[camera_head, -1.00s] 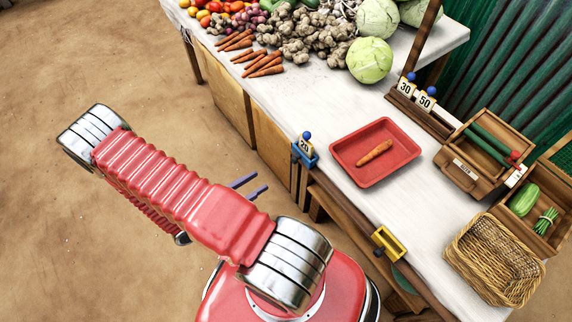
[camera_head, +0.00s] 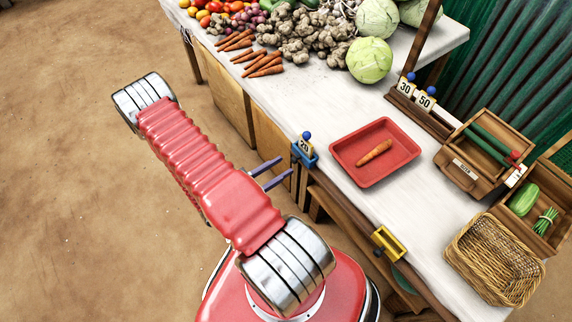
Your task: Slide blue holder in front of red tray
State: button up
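The blue holder (camera_head: 311,160) sits on the rail along the table's front edge and bears a white card marked 20 with a blue knob on top. It is left of the red tray (camera_head: 345,155), which lies on the table with one carrot (camera_head: 374,153) in it. My gripper (camera_head: 288,165) shows two purple fingers, apart, with nothing between them. Their tips are just left of the blue holder, and I cannot tell whether they touch it. My arm hides the rest of the gripper.
A yellow holder (camera_head: 388,243) sits further along the wooden rail (camera_head: 345,207), to the lower right. A wicker basket (camera_head: 492,260) and a wooden box (camera_head: 466,172) stand on the right. Cards 30 and 50 stand in a rack (camera_head: 428,119) at the back. The rail between the holders looks clear.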

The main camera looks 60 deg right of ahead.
aim_at(292, 160)
jog(key=shift+x, duration=1.55)
jog(key=shift+c, duration=0.3)
jog(key=shift+w, duration=0.1)
grip_shut()
jog(key=shift+a, duration=0.15)
